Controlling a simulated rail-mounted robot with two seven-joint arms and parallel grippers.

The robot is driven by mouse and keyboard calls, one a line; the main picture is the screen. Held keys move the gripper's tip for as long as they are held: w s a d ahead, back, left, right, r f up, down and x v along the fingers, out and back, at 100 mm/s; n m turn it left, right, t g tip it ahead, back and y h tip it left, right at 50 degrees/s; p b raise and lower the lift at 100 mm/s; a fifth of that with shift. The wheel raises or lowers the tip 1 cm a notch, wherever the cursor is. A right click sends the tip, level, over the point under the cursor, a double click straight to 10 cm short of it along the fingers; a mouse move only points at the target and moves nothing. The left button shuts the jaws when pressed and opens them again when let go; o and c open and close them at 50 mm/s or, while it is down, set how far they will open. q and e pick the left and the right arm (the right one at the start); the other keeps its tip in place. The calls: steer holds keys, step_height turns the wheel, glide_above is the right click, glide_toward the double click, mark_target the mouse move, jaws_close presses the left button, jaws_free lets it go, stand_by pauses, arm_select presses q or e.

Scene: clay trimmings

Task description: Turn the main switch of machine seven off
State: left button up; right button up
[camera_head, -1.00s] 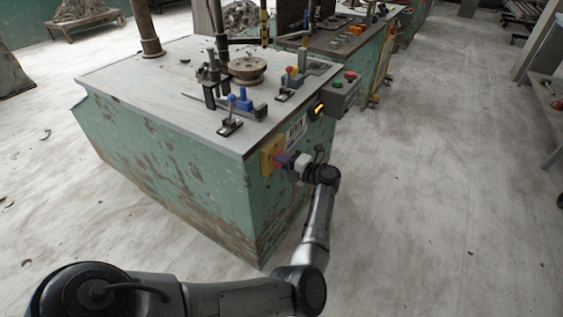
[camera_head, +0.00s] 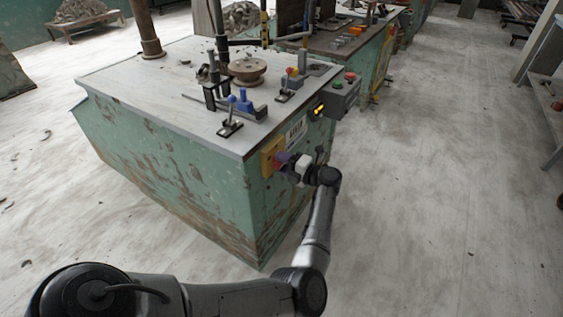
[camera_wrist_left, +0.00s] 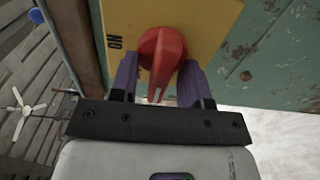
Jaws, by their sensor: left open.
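The main switch is a red rotary knob (camera_wrist_left: 163,52) on a yellow plate (camera_wrist_left: 205,22) marked "ON". The plate also shows in the head view (camera_head: 267,160), on the near corner of the green machine (camera_head: 170,150). My left gripper (camera_head: 284,161) is at the switch. In the left wrist view its two purple fingers (camera_wrist_left: 158,75) are open, one on each side of the knob's handle. I cannot tell whether they touch it. In the head view the gripper hides most of the knob. The machine's label (camera_head: 297,130) is too small to read. My right gripper is out of view.
A grey control box (camera_head: 340,98) with red and green buttons projects from the machine's front, above and right of my left gripper. Clamps and a round wheel (camera_head: 247,70) stand on its top. More machines stand behind. The floor (camera_head: 430,200) at right is clear.

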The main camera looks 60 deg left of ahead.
arm_select(q)
steer(key=p+v, duration=0.3)
steer(key=v, duration=1)
steer(key=shift+d, duration=0.25)
steer(key=shift+w, duration=0.1)
